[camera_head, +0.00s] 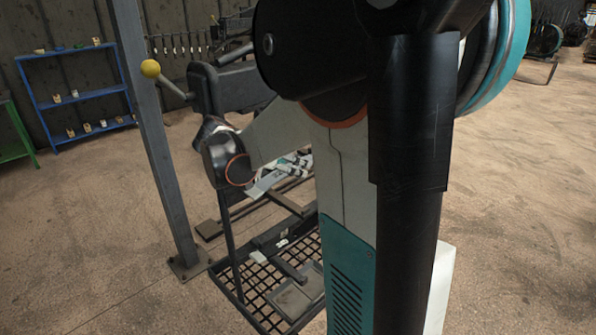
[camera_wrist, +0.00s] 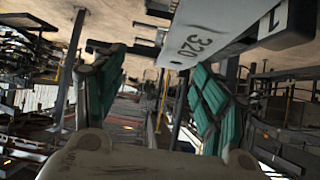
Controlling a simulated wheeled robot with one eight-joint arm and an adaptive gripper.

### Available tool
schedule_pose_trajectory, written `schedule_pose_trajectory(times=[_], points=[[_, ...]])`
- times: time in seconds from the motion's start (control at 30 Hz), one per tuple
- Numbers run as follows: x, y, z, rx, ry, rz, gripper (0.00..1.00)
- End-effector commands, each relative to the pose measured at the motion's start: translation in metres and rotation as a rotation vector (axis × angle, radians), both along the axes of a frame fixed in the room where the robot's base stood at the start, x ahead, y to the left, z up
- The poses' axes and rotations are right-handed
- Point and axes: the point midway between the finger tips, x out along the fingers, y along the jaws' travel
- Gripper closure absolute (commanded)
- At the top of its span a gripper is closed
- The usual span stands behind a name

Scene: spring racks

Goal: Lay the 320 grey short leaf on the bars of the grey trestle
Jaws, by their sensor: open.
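In the wrist view, a light grey plate marked 320 (camera_wrist: 212,28), the short leaf, crosses the top of the picture, with a dark-edged end at the right. My gripper (camera_wrist: 155,70) has its two green-padded fingers spread apart, with nothing visible between them. The leaf appears beyond and above the fingertips; I cannot tell how far apart they are. In the head view, my arm covers most of the middle, and I cannot make out the leaf's number there. I cannot identify the grey trestle with certainty in either view.
A dark mesh-topped rack (camera_head: 256,284) stands low behind my arm. A grey post (camera_head: 157,130) rises from the floor at left, near a lever with a yellow ball (camera_head: 150,68). A blue shelf (camera_head: 84,97) holds small parts. Open floor lies at left and right.

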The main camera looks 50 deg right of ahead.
Motion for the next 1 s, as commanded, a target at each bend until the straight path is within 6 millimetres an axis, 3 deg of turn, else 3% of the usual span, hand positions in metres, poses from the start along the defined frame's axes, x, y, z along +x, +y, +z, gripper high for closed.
schedule_pose_trajectory(times=[0.37,0.4,0.67,0.7,0.97,1.0], points=[[-0.011,-0.035,-0.033,0.011,0.002,-0.011,0.36],[-0.011,-0.038,-0.035,0.011,0.003,-0.009,0.39],[-0.009,-0.041,-0.034,0.007,0.002,-0.004,0.39],[-0.009,-0.041,-0.033,0.007,0.002,-0.004,0.42],[-0.008,-0.041,-0.032,0.005,0.001,-0.002,1.00],[-0.008,-0.041,-0.032,0.004,0.001,-0.002,1.00]])
